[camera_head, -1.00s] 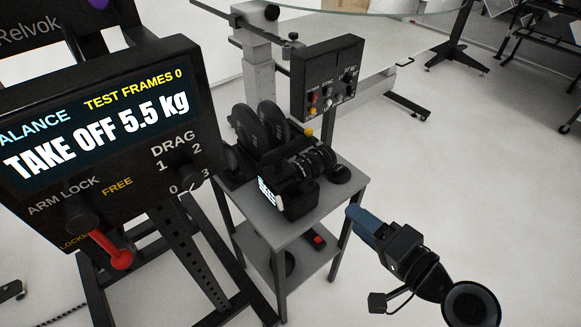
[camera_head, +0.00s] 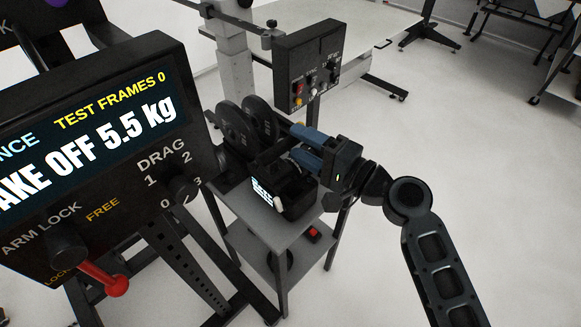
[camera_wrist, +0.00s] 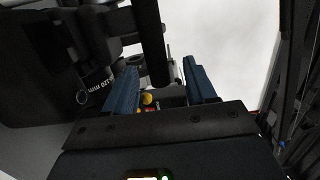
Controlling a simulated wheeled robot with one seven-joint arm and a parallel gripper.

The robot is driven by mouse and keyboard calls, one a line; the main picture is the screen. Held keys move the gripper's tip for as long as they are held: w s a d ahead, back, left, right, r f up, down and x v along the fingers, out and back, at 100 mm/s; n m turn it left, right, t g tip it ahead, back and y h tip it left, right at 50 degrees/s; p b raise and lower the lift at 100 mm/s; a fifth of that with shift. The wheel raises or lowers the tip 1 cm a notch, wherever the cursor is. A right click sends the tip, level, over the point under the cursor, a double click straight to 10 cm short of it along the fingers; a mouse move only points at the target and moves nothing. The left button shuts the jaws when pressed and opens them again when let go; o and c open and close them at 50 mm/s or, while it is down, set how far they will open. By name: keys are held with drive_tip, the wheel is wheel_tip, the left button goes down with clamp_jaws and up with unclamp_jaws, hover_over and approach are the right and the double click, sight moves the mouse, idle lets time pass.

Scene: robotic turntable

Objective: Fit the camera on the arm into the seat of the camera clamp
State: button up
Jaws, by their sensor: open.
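The black camera (camera_head: 296,198) with a lit side screen sits on top of the small grey side table. My gripper (camera_head: 293,142) is over that table, its two blue fingers open and pointing left just above and behind the camera body. The fingers and wrist hide most of the camera's lens. In the wrist view my gripper (camera_wrist: 160,84) is open, with a dark bar showing in the gap beyond the fingers. A dark part marked "120 mm" (camera_wrist: 95,86) is at its left; I cannot tell whether anything touches. I cannot make out the clamp seat.
Black discs (camera_head: 232,125) stand behind the camera on the side table (camera_head: 245,212). A switch box (camera_head: 306,62) rises behind. The floor at right is clear.

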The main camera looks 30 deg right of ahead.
drive_tip(key=x, duration=0.5)
drive_tip(key=shift+f+p, duration=0.15)
drive_tip(key=shift+p, duration=0.25)
clamp_jaws()
drive_tip(key=shift+d, duration=0.1)
idle(0.8)
drive_tip(key=shift+r, duration=0.2)
